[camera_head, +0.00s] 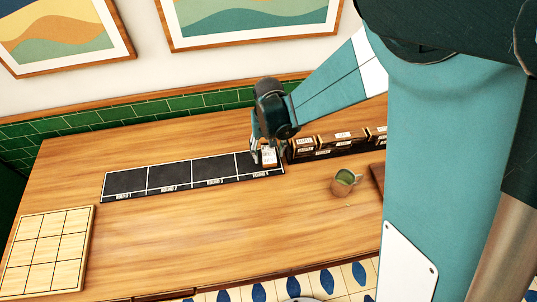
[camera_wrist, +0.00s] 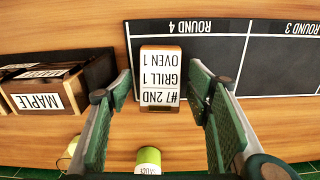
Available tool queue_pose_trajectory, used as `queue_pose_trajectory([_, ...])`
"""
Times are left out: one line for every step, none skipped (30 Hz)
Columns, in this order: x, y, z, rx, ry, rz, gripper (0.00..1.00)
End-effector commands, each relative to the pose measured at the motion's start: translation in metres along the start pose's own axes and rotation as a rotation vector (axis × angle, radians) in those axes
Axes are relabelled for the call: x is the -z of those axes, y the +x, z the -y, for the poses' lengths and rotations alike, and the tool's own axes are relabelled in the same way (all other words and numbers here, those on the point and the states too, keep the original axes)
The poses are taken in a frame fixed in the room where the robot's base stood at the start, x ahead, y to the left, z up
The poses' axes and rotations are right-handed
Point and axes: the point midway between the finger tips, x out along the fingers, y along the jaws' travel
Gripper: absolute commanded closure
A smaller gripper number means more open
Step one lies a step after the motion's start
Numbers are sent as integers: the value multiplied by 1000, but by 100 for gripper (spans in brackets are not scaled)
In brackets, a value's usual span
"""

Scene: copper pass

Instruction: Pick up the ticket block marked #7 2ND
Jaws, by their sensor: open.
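The ticket block (camera_wrist: 160,80) is a small wooden block with a white top label reading "#7 2ND, GRILL 1, OVEN 1". It sits at the ROUND 4 end of the black board, and also shows in the head view (camera_head: 269,157). My gripper (camera_wrist: 161,88) is open, with one green-padded finger on each side of the block. A gap shows between the block and each finger, so I see no contact. In the head view my gripper (camera_head: 264,150) is low over the block and partly hides it.
The black board (camera_head: 125,182) has sections marked ROUND 1 to ROUND 4. Right of it stand wooden boxes (camera_head: 343,139), one labelled MAPLE (camera_wrist: 40,101). A green-filled cup (camera_head: 344,182) stands in front of them. A gridded wooden board (camera_head: 48,250) lies at left. The table's front middle is clear.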

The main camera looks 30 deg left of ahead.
Motion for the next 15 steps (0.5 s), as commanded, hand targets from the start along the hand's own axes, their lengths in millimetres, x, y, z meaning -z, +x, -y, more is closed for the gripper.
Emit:
queue_pose_trajectory([0, 0, 0, 0, 0, 0, 50])
queue_pose_trajectory([0, 0, 0, 0, 0, 0, 50])
queue_pose_trajectory([0, 0, 0, 0, 0, 0, 54])
queue_pose_trajectory([0, 0, 0, 0, 0, 0, 58])
queue_pose_trajectory([0, 0, 0, 0, 0, 0, 62])
queue_pose_trajectory([0, 0, 0, 0, 0, 0, 67])
queue_pose_trajectory([0, 0, 0, 0, 0, 0, 71])
queue_pose_trajectory([0, 0, 0, 0, 0, 0, 75])
queue_pose_trajectory([0, 0, 0, 0, 0, 0, 80])
queue_pose_trajectory([0, 0, 0, 0, 0, 0, 81])
queue_pose_trajectory([0, 0, 0, 0, 0, 0, 81])
queue_pose_trajectory([0, 0, 0, 0, 0, 0, 81])
queue_pose_trajectory([0, 0, 0, 0, 0, 0, 81])
queue_pose_trajectory([0, 0, 0, 0, 0, 0, 81])
queue_pose_trajectory([0, 0, 0, 0, 0, 0, 81])
